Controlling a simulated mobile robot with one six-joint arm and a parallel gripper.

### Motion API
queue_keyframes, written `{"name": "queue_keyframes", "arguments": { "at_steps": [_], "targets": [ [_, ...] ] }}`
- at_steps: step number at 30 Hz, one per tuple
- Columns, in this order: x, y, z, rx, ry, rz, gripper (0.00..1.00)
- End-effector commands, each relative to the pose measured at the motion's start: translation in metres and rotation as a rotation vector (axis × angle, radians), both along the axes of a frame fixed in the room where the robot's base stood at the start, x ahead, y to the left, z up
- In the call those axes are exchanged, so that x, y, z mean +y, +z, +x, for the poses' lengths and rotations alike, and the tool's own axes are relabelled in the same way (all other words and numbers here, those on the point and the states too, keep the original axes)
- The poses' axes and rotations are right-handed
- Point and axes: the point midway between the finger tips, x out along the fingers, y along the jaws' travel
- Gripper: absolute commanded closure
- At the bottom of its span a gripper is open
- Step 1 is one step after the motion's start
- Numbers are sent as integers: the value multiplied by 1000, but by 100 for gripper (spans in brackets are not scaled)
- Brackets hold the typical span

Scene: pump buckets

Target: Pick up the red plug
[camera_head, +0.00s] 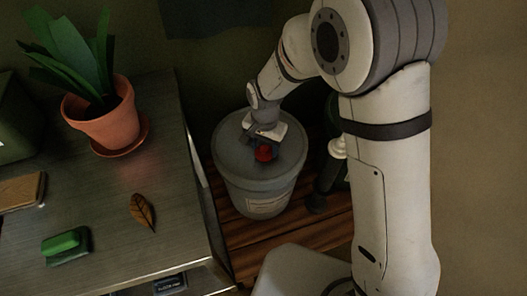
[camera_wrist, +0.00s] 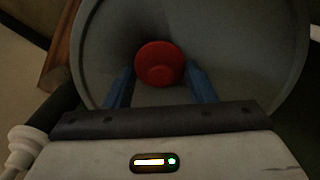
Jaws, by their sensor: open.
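The red plug (camera_head: 264,153) sits on the lid of a grey bucket (camera_head: 262,190), which stands on a wooden floor. In the wrist view the round red plug (camera_wrist: 159,64) is near the middle, over the grey lid (camera_wrist: 240,60). My gripper (camera_head: 262,145) is over the lid at the plug. In the wrist view my gripper (camera_wrist: 160,82) shows two blue fingers, open, one on each side of the plug's lower part. I cannot tell whether the fingers touch it.
A counter (camera_head: 170,185) on the left holds a potted plant (camera_head: 104,118), a dry leaf (camera_head: 142,211), a green sponge-like block (camera_head: 62,243) and a brown block (camera_head: 22,191). Its edge runs close to the bucket. A dark-green object with a pale knob (camera_head: 338,148) stands right of the bucket.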

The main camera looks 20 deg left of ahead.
Motion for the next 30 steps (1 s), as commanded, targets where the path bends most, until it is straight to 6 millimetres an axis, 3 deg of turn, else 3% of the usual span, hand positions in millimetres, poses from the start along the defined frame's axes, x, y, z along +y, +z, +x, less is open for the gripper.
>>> {"name": "queue_keyframes", "arguments": {
  "at_steps": [5,22,30],
  "targets": [
    [0,0,0,0,1,0,52],
    [0,0,0,0,2,0,98],
    [1,5,0,-2,2,2,98]
  ]
}}
